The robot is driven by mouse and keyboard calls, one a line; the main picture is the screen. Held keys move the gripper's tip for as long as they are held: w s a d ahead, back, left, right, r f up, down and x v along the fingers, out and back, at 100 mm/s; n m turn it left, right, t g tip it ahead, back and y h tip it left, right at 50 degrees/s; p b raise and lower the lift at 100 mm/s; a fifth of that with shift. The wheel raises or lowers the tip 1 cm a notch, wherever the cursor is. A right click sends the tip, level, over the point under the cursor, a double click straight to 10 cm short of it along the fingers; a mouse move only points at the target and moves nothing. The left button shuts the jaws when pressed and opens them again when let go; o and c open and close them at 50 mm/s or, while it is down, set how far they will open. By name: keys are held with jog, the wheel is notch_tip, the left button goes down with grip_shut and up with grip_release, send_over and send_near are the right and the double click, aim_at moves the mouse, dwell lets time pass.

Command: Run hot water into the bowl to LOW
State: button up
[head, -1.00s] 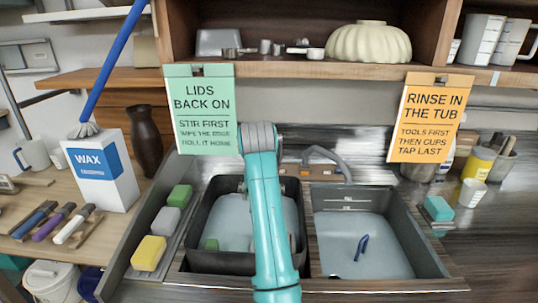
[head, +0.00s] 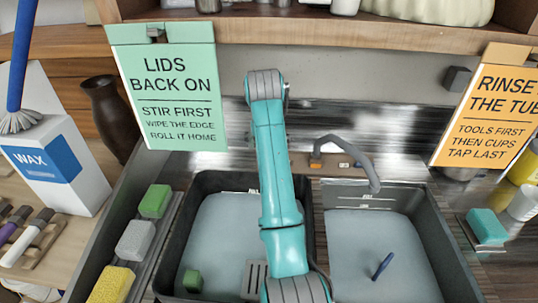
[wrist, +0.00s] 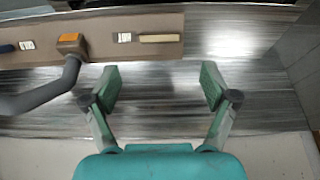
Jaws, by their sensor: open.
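The grey tap (head: 350,150) stands on a ledge behind the basins. Its spout curves over the back of the right basin (head: 446,250), whose pale level marks are too small to read. The dark left tub (head: 176,265) sits beside it. In the wrist view the grey spout (wrist: 40,98) rises to an orange block (wrist: 72,42) on the ledge. A cream lever (wrist: 160,38) lies right of it, and a blue one (wrist: 6,48) lies left. My gripper (wrist: 160,86) is open and empty, its fingers apart below the cream lever. It is hidden in the head view.
A blue stick (head: 383,266) stands in the right basin and a green block (head: 192,280) in the left tub. Sponges (head: 135,240) line the left rack. A green sign (head: 168,90) and an orange sign (head: 490,105) hang from the shelf.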

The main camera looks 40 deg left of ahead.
jog(key=x, duration=0.9)
jog(key=shift+d, duration=0.1)
jog(key=c, duration=1.1)
jog(key=shift+c, duration=0.2)
jog(key=shift+n, duration=0.3)
jog(key=n, duration=0.3)
jog(key=shift+s+t+h, duration=0.1)
jog(key=shift+t+h, duration=0.3)
jog(key=shift+n, duration=1.4)
jog(key=shift+t, duration=0.3)
